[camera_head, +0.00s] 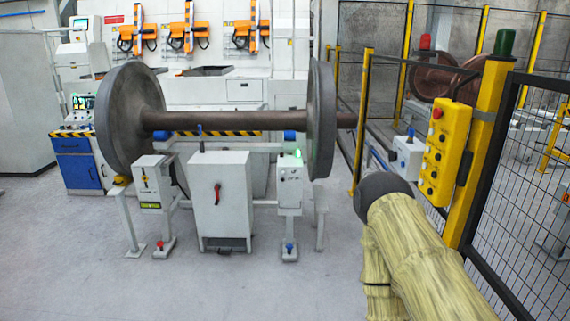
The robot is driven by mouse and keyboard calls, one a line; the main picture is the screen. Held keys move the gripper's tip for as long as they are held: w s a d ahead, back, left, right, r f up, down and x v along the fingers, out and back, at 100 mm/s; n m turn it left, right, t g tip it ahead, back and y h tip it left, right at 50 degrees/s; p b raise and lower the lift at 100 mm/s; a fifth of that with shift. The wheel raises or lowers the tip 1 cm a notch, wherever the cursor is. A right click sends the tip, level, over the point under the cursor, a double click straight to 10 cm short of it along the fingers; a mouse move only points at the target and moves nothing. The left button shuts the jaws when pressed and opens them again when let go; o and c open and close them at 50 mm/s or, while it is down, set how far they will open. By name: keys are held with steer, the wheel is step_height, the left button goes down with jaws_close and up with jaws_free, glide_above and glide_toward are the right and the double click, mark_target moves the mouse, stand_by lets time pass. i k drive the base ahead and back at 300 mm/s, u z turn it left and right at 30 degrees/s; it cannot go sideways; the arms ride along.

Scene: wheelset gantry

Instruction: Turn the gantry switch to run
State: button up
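A yellow control box (444,152) hangs on the yellow fence post at the right. It has a red button (437,113) at the top and several dark knobs or buttons below. Which of these is the gantry switch, and how it is set, is too small to tell. A sleeved yellowish part of my arm (420,255) reaches up from the bottom right and ends in a dark grey rounded part, left of and below the control box in the picture. No gripper fingers show, so their state is hidden. No contact with the box is visible.
A large wheelset (230,118) rests on a stand with white boxes (220,195). Black mesh fencing (530,190) closes off the right side. A blue cabinet (77,165) stands at the left. The grey floor (60,260) in front is clear.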

mark_target(393, 156)
steer(key=z, duration=0.05)
steer(key=i, duration=1.6)
steer(key=z, duration=0.15)
